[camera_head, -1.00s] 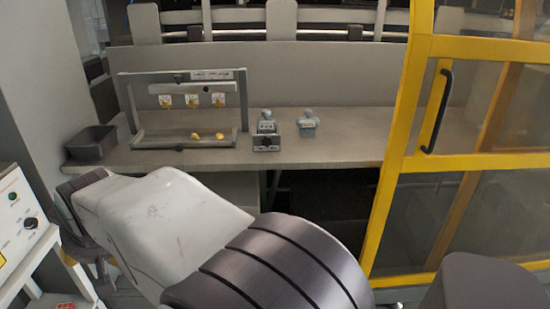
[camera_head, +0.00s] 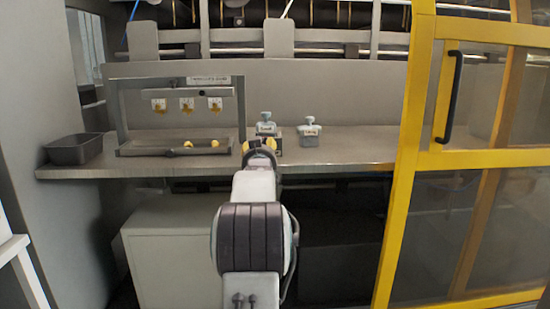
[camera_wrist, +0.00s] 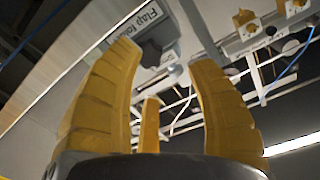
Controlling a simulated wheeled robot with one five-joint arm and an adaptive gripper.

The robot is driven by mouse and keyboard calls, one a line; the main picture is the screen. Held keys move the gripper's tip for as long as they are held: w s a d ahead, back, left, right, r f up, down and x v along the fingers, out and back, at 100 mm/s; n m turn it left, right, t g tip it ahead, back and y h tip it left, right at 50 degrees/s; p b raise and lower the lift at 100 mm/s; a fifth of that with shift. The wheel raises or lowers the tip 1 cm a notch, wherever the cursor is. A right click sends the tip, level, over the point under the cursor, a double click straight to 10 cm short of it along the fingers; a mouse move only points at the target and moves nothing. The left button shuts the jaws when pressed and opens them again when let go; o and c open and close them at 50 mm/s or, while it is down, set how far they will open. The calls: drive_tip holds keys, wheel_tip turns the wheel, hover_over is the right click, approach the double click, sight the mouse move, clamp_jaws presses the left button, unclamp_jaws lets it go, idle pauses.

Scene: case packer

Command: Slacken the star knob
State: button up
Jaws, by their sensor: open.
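A dark lobed knob (camera_wrist: 152,52), which looks like the star knob, shows in the wrist view below a label reading "Flap fol...", partly cut off. It lies just beyond the fingertips, between them in the picture. My gripper (camera_wrist: 165,58) has its yellow fingers spread, with nothing between them; I see no contact with the knob. In the head view my gripper (camera_head: 258,146) is at the bench's front edge, before a small grey-blue device (camera_head: 266,128). My gripper hides the device's lower front, so the knob is not clear there.
A second grey-blue device (camera_head: 309,131) stands to the right on the bench (camera_head: 350,146). A yellow-framed door (camera_head: 408,165) bounds the right. The bench between is clear.

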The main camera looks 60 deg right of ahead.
drive_tip(key=shift+w+d+f+b, duration=0.15)
drive_tip(key=shift+d+b, duration=0.3)
drive_tip(key=shift+d, duration=0.5)
drive_tip(key=shift+w+d+b, duration=0.25)
drive_tip(key=shift+d+b, duration=0.2)
drive_tip(key=shift+d, duration=0.5)
drive_tip(key=shift+w+d+f+b, duration=0.15)
drive_tip(key=shift+d+b, duration=0.3)
drive_tip(key=shift+d, duration=0.5)
drive_tip(key=shift+w+d+r, duration=0.2)
drive_tip(key=shift+d+r, duration=0.05)
drive_tip(key=shift+p+x, duration=0.5)
drive_tip(key=shift+x, duration=0.4)
drive_tip(key=shift+o, duration=0.2)
drive_tip(key=shift+f, duration=0.1)
